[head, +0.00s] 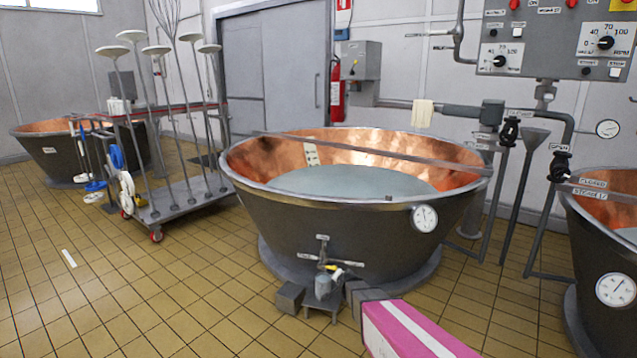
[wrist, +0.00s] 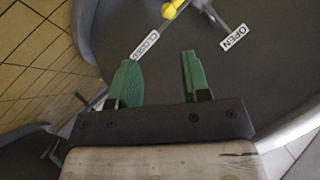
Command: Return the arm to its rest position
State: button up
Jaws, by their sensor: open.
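My gripper (wrist: 159,78) shows in the wrist view with two green fingers spread apart and nothing between them. A yellow valve part (wrist: 172,9) shows beyond the fingertips, apart from them. It lies above a CLOSED label (wrist: 146,45), with an OPEN label (wrist: 233,37) to its right. In the head view, a pink and white part of my arm (head: 412,333) reaches in from the bottom edge, close to the front of the middle copper vat (head: 350,228). The vat's front valve has a yellow piece (head: 336,272). My fingers cannot be made out in the head view.
A second copper vat (head: 600,245) stands at the right edge, another (head: 62,165) at the far left. A wheeled rack (head: 185,205) holds long-handled tools. A control panel (head: 555,38) hangs at the upper right. The tiled floor (head: 130,290) at the left front is mostly clear.

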jog(key=s+d+r+n+g, duration=0.2)
jog(key=s+d+r+g, duration=0.1)
jog(key=s, duration=0.7)
jog(key=s+d+r+n+g+h, duration=0.1)
jog(key=s+d+r+n+g, duration=0.1)
jog(key=s, duration=0.8)
jog(key=s+d+r+n+g, duration=0.3)
jog(key=s+r+g, duration=0.3)
jog(key=s, duration=0.5)
jog(key=shift+d+r+g, duration=0.15)
jog(key=shift+d+g, duration=0.25)
jog(key=shift+d, duration=0.2)
